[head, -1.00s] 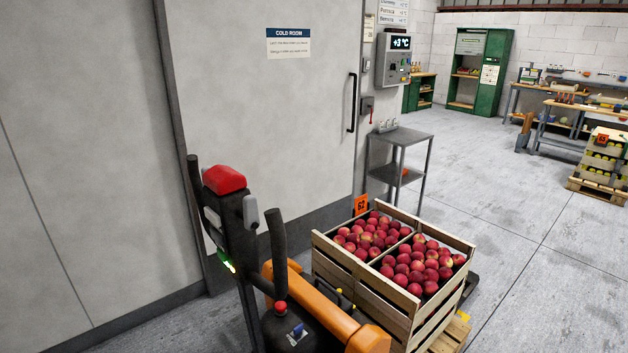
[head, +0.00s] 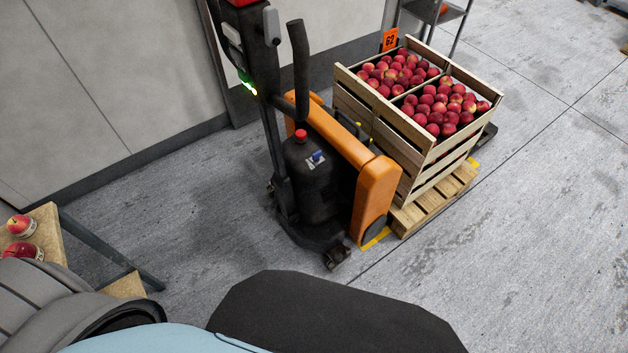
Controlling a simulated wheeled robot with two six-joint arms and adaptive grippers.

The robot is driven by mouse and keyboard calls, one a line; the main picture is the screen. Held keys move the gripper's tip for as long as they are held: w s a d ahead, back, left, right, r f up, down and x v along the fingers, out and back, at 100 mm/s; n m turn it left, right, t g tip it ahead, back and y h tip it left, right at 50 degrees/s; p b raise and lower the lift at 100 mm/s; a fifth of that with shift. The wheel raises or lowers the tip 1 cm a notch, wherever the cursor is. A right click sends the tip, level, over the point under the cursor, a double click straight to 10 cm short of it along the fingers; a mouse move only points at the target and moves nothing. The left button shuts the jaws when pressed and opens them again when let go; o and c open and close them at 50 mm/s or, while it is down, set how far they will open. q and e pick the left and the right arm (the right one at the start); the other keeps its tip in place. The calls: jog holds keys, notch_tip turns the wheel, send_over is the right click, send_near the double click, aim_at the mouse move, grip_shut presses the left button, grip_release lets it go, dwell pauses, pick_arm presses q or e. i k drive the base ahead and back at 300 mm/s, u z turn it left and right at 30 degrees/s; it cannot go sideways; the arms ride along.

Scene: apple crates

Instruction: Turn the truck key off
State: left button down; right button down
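The orange and black pallet truck (head: 378,189) stands in the middle of the head view, with its forks towards the crate. On top of its black housing (head: 312,180) are a red button (head: 300,135) and a small blue key-like part (head: 317,155). Its exact setting is too small to tell. A green light (head: 248,88) glows on the tiller post. Neither gripper is in view.
A wooden crate (head: 436,152) full of red apples, with an orange 62 tag (head: 390,39), sits on a pallet (head: 437,199) at the truck's far side. A wooden surface (head: 47,223) with apples is at the left edge.

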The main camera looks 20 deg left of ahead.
aim_at(316, 156)
jog(key=z, duration=1.35)
jog(key=i, duration=1.75)
jog(key=u, duration=2.05)
